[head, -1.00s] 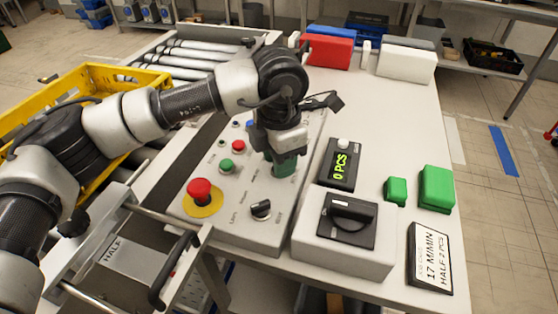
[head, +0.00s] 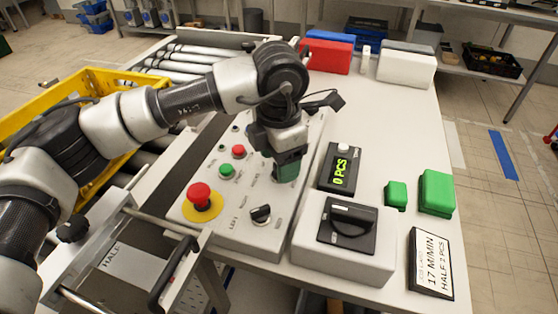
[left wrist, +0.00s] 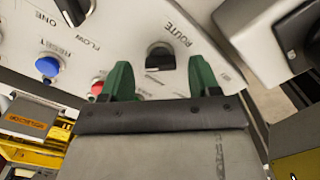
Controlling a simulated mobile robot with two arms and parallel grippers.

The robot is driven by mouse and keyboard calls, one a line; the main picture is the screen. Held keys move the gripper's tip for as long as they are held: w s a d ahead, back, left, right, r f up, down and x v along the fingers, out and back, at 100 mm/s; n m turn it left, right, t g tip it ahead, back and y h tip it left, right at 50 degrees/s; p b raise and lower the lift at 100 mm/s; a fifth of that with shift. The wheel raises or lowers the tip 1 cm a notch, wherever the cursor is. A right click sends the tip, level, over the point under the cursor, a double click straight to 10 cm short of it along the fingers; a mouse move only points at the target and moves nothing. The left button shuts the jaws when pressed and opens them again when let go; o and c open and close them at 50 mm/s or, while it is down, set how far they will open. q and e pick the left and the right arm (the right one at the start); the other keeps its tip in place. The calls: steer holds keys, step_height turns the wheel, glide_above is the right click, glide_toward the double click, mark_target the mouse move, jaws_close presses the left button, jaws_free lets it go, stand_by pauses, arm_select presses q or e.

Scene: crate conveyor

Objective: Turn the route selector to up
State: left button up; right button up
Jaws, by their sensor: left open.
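The route selector (left wrist: 160,58) is a black knob with a pale pointer line, on the light control panel beside the printed word ROUTE in the left wrist view. My left gripper (left wrist: 160,80) is open, with one green finger on each side of the knob's position in that view. Whether the fingers touch the knob cannot be told. In the head view my left gripper (head: 287,172) points down over the right part of the control panel (head: 240,238) and hides the route selector there. My right gripper is not in view.
On the panel are a red emergency button (head: 201,195), a green button (head: 227,171) and another black selector (head: 261,214). To the right stand a counter display (head: 341,168), a box with a large rotary knob (head: 350,216), green blocks (head: 437,192) and a job card (head: 431,264).

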arm_select(q)
step_height(320, 180, up, 10)
stand_by(0.3)
steer(key=shift+f, duration=0.1)
